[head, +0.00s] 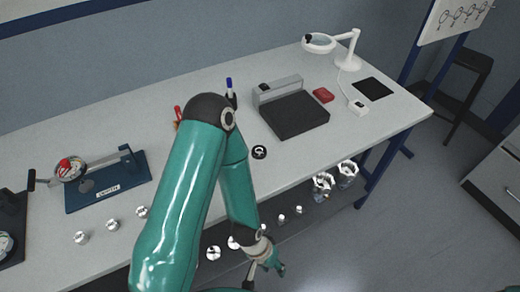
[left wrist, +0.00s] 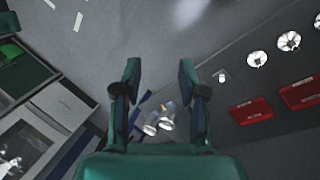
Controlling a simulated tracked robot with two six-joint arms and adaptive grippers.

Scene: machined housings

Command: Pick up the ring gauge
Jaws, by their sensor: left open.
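A small black ring with a pale centre, which looks like the ring gauge (head: 259,152), lies flat on the grey bench top near its front edge, in front of the dark flat block. My left gripper (head: 268,262) hangs low in front of the bench, below and apart from the ring. In the left wrist view its two fingers (left wrist: 160,82) are spread with nothing held between them. I cannot make out the ring in the left wrist view. My right gripper is not in view.
Several metal parts sit on the shelf below. My left arm hides part of the bench's middle. Bench room right of the ring is clear.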

